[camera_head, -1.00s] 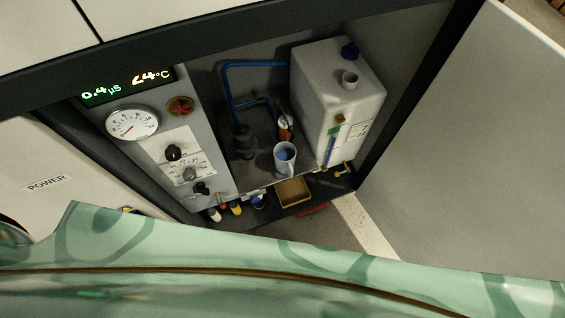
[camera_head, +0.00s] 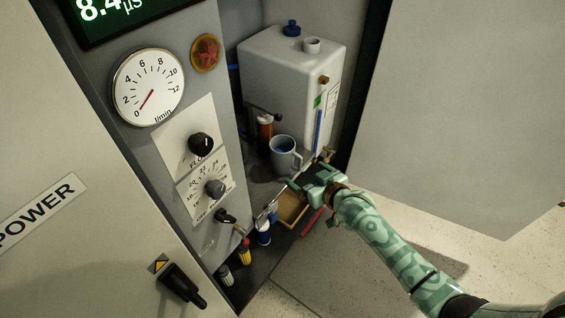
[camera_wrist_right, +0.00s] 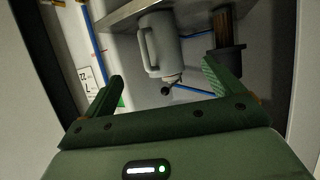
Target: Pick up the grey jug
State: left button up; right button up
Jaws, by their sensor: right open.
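The grey jug (camera_head: 285,158) stands in the open cabinet, in front of the white tank, with its open top and dark blue-looking inside visible. Its handle is on the right side. My right gripper (camera_head: 308,170) is open, just in front of and to the lower right of the jug. In the right wrist view the jug (camera_wrist_right: 163,42) shows beyond and between the two open green fingers (camera_wrist_right: 162,72), with its handle to the left. Nothing is between the fingers. My left gripper is not in view.
A white tank (camera_head: 285,85) with a blue cap stands behind the jug. A panel with a round gauge (camera_head: 148,88) and knobs is at left. Several small bottles (camera_head: 243,250) and a brown tray (camera_head: 292,208) sit below. A grey door (camera_head: 450,110) stands open at right.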

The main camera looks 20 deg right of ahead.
aim_at(289, 163)
jog(key=b+x, duration=0.1)
jog(key=x, duration=0.2)
jog(key=f+b+x, duration=0.1)
jog(key=x, duration=0.2)
jog(key=shift+s+d+b, duration=0.1)
jog(key=shift+s+b, duration=0.1)
jog(key=shift+b, duration=0.1)
jog(key=shift+w+r, duration=0.1)
jog(key=shift+w, duration=0.4)
jog(key=b+x, duration=0.2)
jog(key=x, duration=0.1)
jog(key=b+x, duration=0.1)
jog(key=shift+a+f+b, duration=0.2)
jog(key=shift+a+b, duration=0.1)
jog(key=shift+w, duration=0.35)
jog(key=shift+r, duration=0.25)
jog(key=shift+c, duration=0.3)
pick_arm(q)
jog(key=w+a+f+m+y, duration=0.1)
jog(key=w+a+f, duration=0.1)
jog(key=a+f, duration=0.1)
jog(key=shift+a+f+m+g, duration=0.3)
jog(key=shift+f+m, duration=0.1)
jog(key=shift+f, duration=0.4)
pick_arm(e)
jog(key=shift+w, duration=0.1)
jog(key=c, duration=1.5)
